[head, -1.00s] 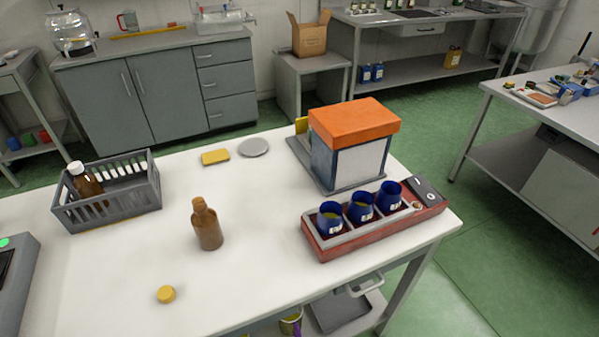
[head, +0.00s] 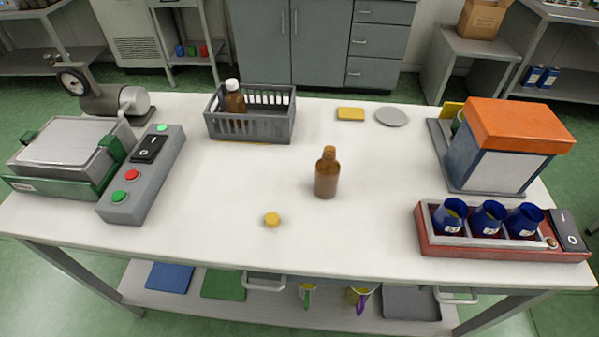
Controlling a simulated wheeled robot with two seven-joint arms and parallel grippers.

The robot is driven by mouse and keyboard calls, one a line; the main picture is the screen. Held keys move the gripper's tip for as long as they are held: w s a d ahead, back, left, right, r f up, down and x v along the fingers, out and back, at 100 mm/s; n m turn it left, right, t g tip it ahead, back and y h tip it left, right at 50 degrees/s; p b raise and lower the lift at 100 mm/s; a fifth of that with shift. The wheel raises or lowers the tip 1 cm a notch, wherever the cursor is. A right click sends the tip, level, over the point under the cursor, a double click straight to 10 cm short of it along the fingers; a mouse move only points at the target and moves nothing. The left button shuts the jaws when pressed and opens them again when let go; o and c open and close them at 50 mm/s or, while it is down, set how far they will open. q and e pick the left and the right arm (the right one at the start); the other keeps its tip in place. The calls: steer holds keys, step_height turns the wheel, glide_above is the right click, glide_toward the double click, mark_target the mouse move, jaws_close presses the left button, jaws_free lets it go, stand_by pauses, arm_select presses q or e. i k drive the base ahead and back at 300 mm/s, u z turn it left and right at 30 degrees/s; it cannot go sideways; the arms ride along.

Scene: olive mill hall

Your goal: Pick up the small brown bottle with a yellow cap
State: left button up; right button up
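A small brown bottle (head: 327,174) stands upright near the middle of the white table (head: 240,175). Its top looks brown, and I see no yellow cap on it. A round yellow cap (head: 272,220) lies apart on the table, to the left and nearer the front edge. Another brown bottle (head: 235,100), with a white cap, stands in the grey slatted crate (head: 265,127) at the back. Neither of my grippers is in view.
A grey control box (head: 143,175) and a green-based machine (head: 65,160) stand at the left. A red tray (head: 490,248) with blue cups and an orange-topped box (head: 505,140) stand at the right. A yellow block and grey disc (head: 392,117) lie at the back.

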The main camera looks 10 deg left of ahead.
mark_target(327, 167)
steer(key=u, duration=0.85)
steer(key=k, duration=1)
steer(key=z, duration=1.2)
steer(key=i, duration=0.5)
steer(key=z, duration=0.05)
